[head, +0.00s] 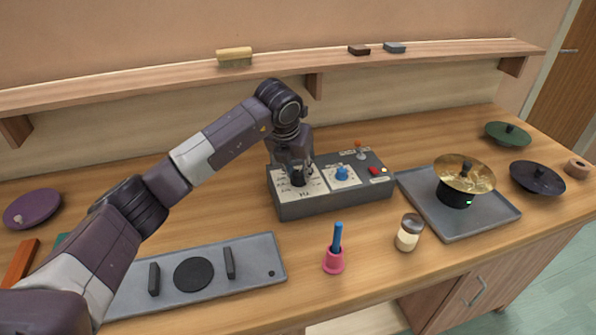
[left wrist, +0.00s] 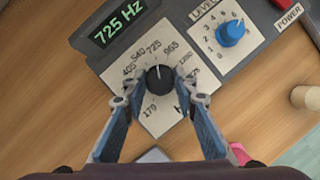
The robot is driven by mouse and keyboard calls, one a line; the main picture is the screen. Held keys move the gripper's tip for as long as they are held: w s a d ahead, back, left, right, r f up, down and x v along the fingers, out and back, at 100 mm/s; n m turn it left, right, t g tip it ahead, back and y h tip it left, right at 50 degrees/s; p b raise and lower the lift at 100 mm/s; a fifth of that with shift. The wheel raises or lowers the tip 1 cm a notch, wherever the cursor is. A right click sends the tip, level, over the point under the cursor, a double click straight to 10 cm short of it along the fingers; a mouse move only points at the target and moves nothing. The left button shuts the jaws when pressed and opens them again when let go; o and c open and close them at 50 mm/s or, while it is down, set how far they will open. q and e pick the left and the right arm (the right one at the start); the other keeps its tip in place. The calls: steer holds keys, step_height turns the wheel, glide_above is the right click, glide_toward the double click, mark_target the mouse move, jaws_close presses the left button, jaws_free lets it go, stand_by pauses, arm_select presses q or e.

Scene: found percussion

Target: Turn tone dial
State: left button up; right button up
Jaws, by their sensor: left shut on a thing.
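The tone dial is a black round knob (left wrist: 159,80) on a white plate with frequency numbers, on a grey control box (head: 330,204). My left gripper (left wrist: 158,92) is shut on the knob from above, one finger on each side. In the head view the left gripper (head: 297,176) covers part of the knob. The white pointer line on the knob points near 725. The green display (left wrist: 124,29) reads 725 Hz. A blue level knob (head: 342,173) sits right of the dial on the same box. My right gripper is not in view.
A grey tray (head: 415,196) with a gold cymbal (head: 466,173) stands to the right. A pink holder (head: 333,261) with a blue handle and a jar (head: 409,232) stand in front. A grey plate (head: 262,252) lies front left. A shelf (head: 190,75) runs along the back wall.

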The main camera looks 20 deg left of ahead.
arm_select(q)
steer(key=shift+a+m+h+b, duration=0.2)
steer(key=shift+m+h+b, duration=0.3)
steer(key=shift+m+b, duration=0.6)
steer(key=shift+m+g+h, duration=0.3)
steer(key=shift+m+h, duration=0.2)
steer(key=shift+m, duration=1.2)
steer(key=shift+r, duration=0.1)
steer(key=o, duration=1.1)
steer(key=v, duration=1.2)
steer(key=shift+w+a, duration=0.1)
steer(key=shift+w, duration=0.05)
